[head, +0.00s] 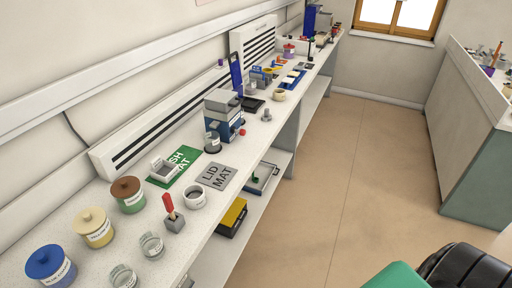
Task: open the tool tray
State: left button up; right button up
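No thing in view is clearly marked as the tool tray. A black box with a yellow top (232,216) stands nearer on the same shelf level. I cannot tell whether either is the tool tray. Neither of my grippers is in view.
The long bench (211,232) carries labelled jars (128,196), a green mat (182,160), a grey lid mat (216,177) and a blue-grey machine (222,115). Open floor (350,165) lies right of it. Another counter (470,150) stands at right. A dark ribbed object (470,270) is at lower right.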

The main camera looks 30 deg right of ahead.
aim_at(264, 171)
jog(key=i+l, duration=0.1)
jog(key=l, duration=0.7)
jog(key=i+l, duration=0.1)
jog(key=l, duration=0.75)
jog(key=i+l, duration=0.1)
jog(key=l, duration=0.7)
jog(key=i+l, duration=0.15)
jog(key=l, duration=0.2)
jog(key=i+l, duration=0.1)
jog(key=l, duration=0.25)
jog(key=i+l, duration=0.15)
jog(key=l, duration=0.25)
jog(key=i+l+u, duration=0.1)
jog(key=l, duration=0.25)
jog(key=i+l, duration=0.15)
jog(key=l, duration=0.2)
jog(key=i+l, duration=0.15)
jog(key=l, duration=0.25)
